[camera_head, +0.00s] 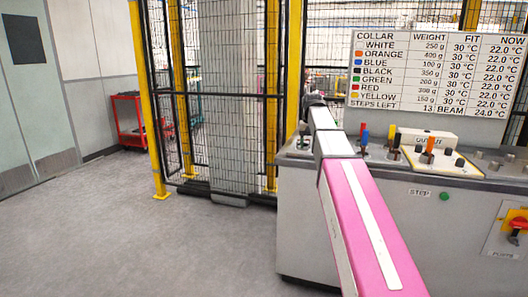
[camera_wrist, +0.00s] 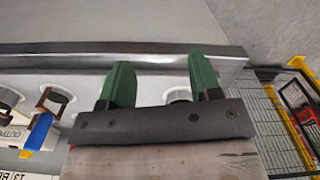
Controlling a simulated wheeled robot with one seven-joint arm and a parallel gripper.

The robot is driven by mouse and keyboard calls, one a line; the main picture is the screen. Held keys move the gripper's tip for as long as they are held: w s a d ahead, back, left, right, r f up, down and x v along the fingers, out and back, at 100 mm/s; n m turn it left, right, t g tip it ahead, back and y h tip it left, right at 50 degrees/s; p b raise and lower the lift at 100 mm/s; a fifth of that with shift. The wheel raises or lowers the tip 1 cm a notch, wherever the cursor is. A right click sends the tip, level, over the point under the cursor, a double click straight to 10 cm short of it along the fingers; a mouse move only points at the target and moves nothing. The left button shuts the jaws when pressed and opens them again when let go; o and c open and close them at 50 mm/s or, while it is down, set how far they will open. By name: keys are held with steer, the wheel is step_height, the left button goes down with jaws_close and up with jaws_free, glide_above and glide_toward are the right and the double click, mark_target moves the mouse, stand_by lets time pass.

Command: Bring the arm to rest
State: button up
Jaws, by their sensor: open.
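My arm (camera_head: 355,215), pink and white, reaches out from the bottom right of the head view to above the left end of a grey console (camera_head: 315,225). Its dark far end shows near the fence, but the fingers cannot be made out there. In the wrist view my gripper (camera_wrist: 160,65) has two green fingers held well apart, with nothing between them. The fingers point across the console top toward its metal edge (camera_wrist: 60,53). A round pale fitting shows behind and between the fingers, partly hidden by the gripper body.
Coloured collars and posts stand on the console, including a blue one (camera_head: 364,138) and an orange one (camera_head: 430,145). A board (camera_head: 435,75) stands behind them. A yellow-posted mesh fence (camera_head: 228,95) runs behind. A red cart (camera_head: 130,118) stands left. The floor (camera_head: 150,245) at left is clear.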

steer(key=s+f, duration=0.8)
steer(key=f, duration=0.5)
steer(key=s+f, duration=0.8)
steer(key=f, duration=0.5)
steer(key=s+f+n, duration=0.1)
steer(key=s+f, duration=0.7)
steer(key=f, duration=0.5)
steer(key=shift+s+f, duration=0.15)
